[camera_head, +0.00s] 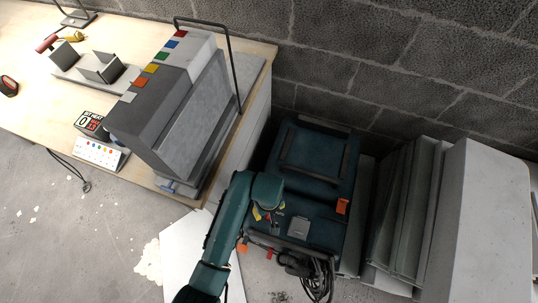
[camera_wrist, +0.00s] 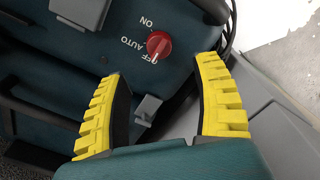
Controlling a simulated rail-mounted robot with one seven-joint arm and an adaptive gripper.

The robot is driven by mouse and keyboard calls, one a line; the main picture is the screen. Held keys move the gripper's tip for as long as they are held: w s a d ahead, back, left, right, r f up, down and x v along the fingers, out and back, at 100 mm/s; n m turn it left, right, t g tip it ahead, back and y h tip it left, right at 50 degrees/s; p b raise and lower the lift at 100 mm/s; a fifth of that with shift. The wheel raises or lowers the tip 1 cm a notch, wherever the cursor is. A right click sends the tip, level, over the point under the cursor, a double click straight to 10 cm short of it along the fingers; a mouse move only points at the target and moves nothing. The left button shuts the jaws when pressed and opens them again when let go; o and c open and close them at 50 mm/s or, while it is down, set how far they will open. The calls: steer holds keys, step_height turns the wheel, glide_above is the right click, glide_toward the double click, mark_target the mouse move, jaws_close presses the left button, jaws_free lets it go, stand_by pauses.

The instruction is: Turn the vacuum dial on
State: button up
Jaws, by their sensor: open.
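The vacuum is a dark teal box (camera_head: 318,188) on the floor between the bench and some leaning panels. Its red dial (camera_wrist: 159,45) shows in the wrist view, on a teal face with the white words ON, AUTO and OFF. The dial's white mark points down toward OFF. My gripper (camera_wrist: 161,68) is open, its two yellow ridged fingers apart. The dial lies just beyond the gap between the fingertips, and neither finger visibly touches it. In the head view my gripper (camera_head: 269,211) is over the vacuum's near left part, and the dial is hidden there.
A wooden bench (camera_head: 45,125) with a grey machine (camera_head: 175,105) with coloured tabs stands at left. Grey panels (camera_head: 405,205) lean at right. A black cable (camera_head: 318,278) hangs at the vacuum's front. A block wall is behind. Grey floor is open at lower left.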

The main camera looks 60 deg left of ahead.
mark_target(269, 215)
step_height(269, 215, down, 9)
steer(key=b, duration=0.4)
steer(key=shift+f, duration=0.15)
jaws_close()
